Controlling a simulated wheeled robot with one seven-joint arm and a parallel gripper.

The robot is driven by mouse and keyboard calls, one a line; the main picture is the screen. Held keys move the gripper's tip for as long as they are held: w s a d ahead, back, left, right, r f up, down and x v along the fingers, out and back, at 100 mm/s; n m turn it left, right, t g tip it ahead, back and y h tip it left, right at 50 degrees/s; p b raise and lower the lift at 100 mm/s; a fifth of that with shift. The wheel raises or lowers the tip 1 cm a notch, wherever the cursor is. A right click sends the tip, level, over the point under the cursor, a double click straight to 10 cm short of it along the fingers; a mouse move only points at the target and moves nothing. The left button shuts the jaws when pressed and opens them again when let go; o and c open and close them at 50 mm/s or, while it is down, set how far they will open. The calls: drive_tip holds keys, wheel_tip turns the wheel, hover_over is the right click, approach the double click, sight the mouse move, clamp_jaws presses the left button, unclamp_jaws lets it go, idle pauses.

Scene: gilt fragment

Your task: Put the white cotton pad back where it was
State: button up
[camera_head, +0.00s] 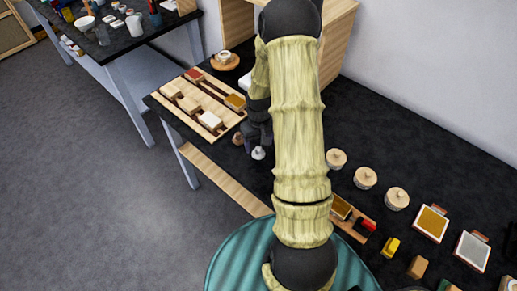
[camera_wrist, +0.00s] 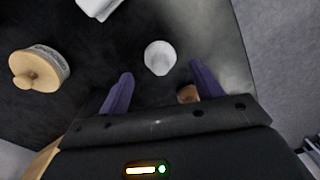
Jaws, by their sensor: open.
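A small white rounded piece (camera_wrist: 159,57), which looks like the cotton pad, rests on the dark tabletop in the wrist view. It lies just beyond and between my fingertips. In the head view it appears as a small pale piece (camera_head: 258,153) just below my gripper (camera_head: 257,135), which is partly hidden by my arm. My gripper (camera_wrist: 161,69) is open, its two purple fingers apart with nothing between them. I cannot tell the height of the fingertips over the table. A small brown piece (camera_wrist: 188,93) shows beside the right finger; it also shows in the head view (camera_head: 238,138).
A slotted wooden rack (camera_head: 189,89) with several blocks stands to the left near the table edge. Round wooden-lidded jars (camera_head: 365,177) line the right; one (camera_wrist: 40,68) is at left in the wrist view. A white item (camera_wrist: 98,6) lies beyond. Two framed panels (camera_head: 432,223) lie farther right.

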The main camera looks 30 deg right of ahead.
sight(259, 149)
wheel_tip(259, 149, up, 8)
drive_tip(key=b, duration=0.1)
drive_tip(key=shift+f, duration=0.15)
drive_tip(key=shift+d, duration=0.1)
idle(0.4)
drive_tip(key=s+a+r+t, duration=0.2)
drive_tip(key=s+a+r, duration=0.7)
drive_tip(key=s+a, duration=0.3)
drive_tip(key=shift+s+a+n, duration=0.25)
drive_tip(key=shift+a+n, duration=0.05)
drive_tip(key=shift+a, duration=0.65)
